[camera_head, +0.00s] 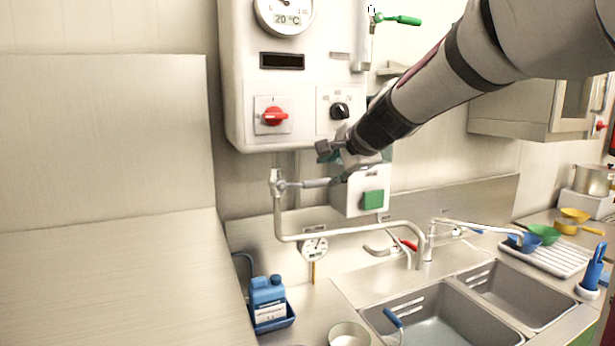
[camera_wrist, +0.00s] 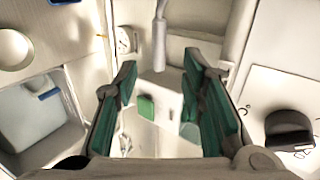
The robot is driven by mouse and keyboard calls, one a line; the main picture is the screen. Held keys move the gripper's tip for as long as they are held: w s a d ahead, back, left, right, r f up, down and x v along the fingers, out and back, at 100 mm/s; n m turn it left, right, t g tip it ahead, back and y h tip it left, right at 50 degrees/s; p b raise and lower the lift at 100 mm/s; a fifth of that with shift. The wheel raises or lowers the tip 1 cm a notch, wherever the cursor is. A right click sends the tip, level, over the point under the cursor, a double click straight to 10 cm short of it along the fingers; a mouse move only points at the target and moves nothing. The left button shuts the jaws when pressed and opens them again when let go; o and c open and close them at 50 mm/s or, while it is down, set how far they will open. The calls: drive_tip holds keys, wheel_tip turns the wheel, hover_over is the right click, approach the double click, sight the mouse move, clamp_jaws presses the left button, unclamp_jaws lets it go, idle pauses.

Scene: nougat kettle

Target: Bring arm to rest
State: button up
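My arm reaches in from the upper right of the head view, and my gripper (camera_head: 338,162) is in front of the lower right part of the white wall unit (camera_head: 240,90). In the wrist view, my gripper (camera_wrist: 158,78) has its two green-padded fingers spread apart, with nothing held between them. Beyond the gap is a small box with a green button (camera_wrist: 146,106). The black knob (camera_wrist: 290,130) is to the right of the fingers, and the grey valve lever (camera_wrist: 160,35) is above the gap. Part of the gripper blends into the box behind it in the head view.
The wall unit carries a red knob (camera_head: 274,117) and a black knob (camera_head: 340,110). Below are a bent pipe (camera_head: 350,231), a faucet and a double sink (camera_head: 430,310). A blue canister (camera_head: 268,300) stands at lower left. A wall cabinet (camera_head: 535,108) is at right.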

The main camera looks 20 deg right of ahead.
drive_tip(key=shift+v, duration=0.75)
drive_tip(key=s+a+f+n+g+y, duration=0.1)
drive_tip(key=s+a+f+n, duration=0.1)
drive_tip(key=s+a+n, duration=0.4)
drive_tip(key=s+a+f+n+g+y, duration=0.1)
drive_tip(key=s+a+f+n+g, duration=0.15)
drive_tip(key=s+a, duration=0.35)
drive_tip(key=s+f+n+g+h, duration=0.1)
drive_tip(key=s+f+n, duration=0.3)
drive_tip(key=s, duration=0.4)
drive_tip(key=s+f+n+g, duration=0.1)
drive_tip(key=s+f+n, duration=0.3)
drive_tip(key=s, duration=0.5)
drive_tip(key=shift+a+f+n+h+b, duration=0.25)
drive_tip(key=shift+f+n+h+b, duration=0.2)
drive_tip(key=shift+n, duration=0.3)
